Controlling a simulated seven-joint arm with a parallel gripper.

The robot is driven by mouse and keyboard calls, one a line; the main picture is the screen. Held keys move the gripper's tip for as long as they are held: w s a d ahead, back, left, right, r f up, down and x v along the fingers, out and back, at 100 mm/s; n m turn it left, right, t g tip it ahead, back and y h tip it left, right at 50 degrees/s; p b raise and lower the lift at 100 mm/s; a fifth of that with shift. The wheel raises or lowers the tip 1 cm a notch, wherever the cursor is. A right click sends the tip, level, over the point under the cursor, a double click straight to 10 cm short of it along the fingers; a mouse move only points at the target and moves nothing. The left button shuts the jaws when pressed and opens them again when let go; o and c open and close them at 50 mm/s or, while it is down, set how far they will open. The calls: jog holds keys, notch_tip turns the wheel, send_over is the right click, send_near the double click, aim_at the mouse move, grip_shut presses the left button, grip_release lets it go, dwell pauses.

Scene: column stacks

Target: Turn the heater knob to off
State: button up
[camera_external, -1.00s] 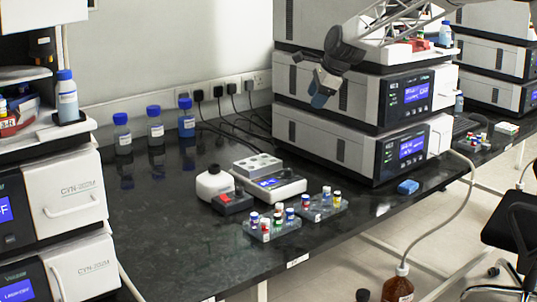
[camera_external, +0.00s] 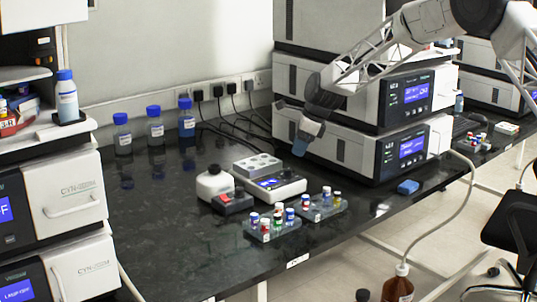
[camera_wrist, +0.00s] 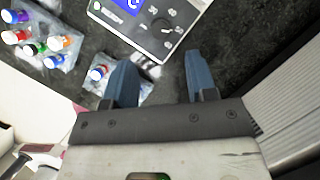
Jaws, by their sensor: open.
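The heater (camera_external: 283,193) is a white box with a blue-lit display, on the dark bench in front of the instrument stack. A light block with several round wells stands at its back. In the wrist view, part of the heater's panel (camera_wrist: 115,12) shows at the top, with a blue screen and small dark controls. A round dark knob (camera_wrist: 160,26) appears among these; its setting is too small to read. My gripper (camera_external: 300,147) hangs above and behind the heater, apart from it.
Racks of capped vials (camera_external: 272,228) (camera_external: 321,207) stand in front of the heater. A white bottle (camera_external: 214,183) and a small dark-and-red device (camera_external: 233,201) are left of it. The instrument stack (camera_external: 350,140) rises close right of my gripper.

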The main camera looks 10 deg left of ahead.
aim_at(288, 169)
jog(key=shift+f, duration=0.1)
jog(key=shift+x, duration=3.8)
jog(key=shift+c, duration=0.2)
jog(key=c, duration=0.9)
